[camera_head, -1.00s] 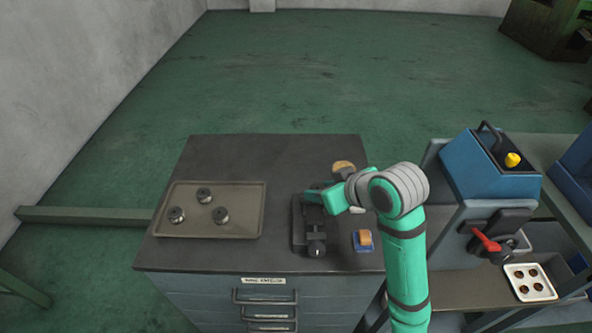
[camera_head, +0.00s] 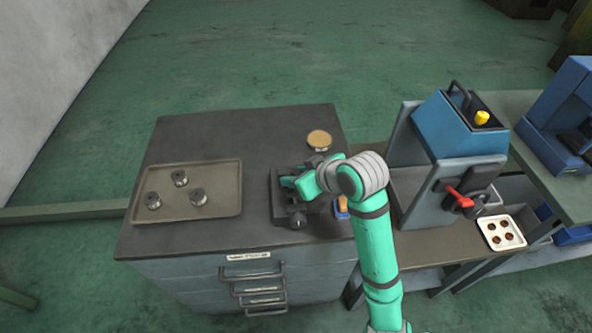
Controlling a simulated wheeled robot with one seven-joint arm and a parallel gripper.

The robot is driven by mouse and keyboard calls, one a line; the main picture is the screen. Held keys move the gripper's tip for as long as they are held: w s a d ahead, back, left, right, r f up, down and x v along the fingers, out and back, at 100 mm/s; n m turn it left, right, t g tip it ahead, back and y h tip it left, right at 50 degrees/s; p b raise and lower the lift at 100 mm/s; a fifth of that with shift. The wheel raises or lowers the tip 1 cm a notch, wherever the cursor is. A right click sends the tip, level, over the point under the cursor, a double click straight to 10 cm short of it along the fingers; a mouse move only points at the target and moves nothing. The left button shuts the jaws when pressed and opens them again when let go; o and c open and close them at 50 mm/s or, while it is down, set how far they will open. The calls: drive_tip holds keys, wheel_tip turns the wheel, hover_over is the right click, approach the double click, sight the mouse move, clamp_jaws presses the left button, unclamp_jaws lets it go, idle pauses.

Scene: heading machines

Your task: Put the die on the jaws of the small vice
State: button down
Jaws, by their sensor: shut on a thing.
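The small vice (camera_head: 296,218) is a dark, low block on the cabinet top, right of the tray. My gripper (camera_head: 289,182) is green and sits over the vice's jaws, reaching in from the right. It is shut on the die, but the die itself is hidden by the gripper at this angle. I cannot tell whether the die touches the jaws.
A round tan-topped thing (camera_head: 319,139) stands behind my gripper. A blue and orange thing (camera_head: 342,207) is partly hidden by my arm. The cabinet's back (camera_head: 230,130) is clear.

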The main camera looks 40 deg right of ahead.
drive_tip(key=shift+s+f, duration=0.1)
drive_tip(key=shift+f, duration=0.8)
idle(0.5)
drive_tip(key=shift+f, duration=0.35)
drive_tip(key=c, duration=1.2)
unclamp_jaws()
drive_tip(key=shift+o, duration=0.2)
drive_tip(key=shift+s, duration=0.1)
drive_tip(key=v, duration=1.1)
drive_tip(key=shift+a+r, duration=0.2)
drive_tip(key=shift+r, duration=0.3)
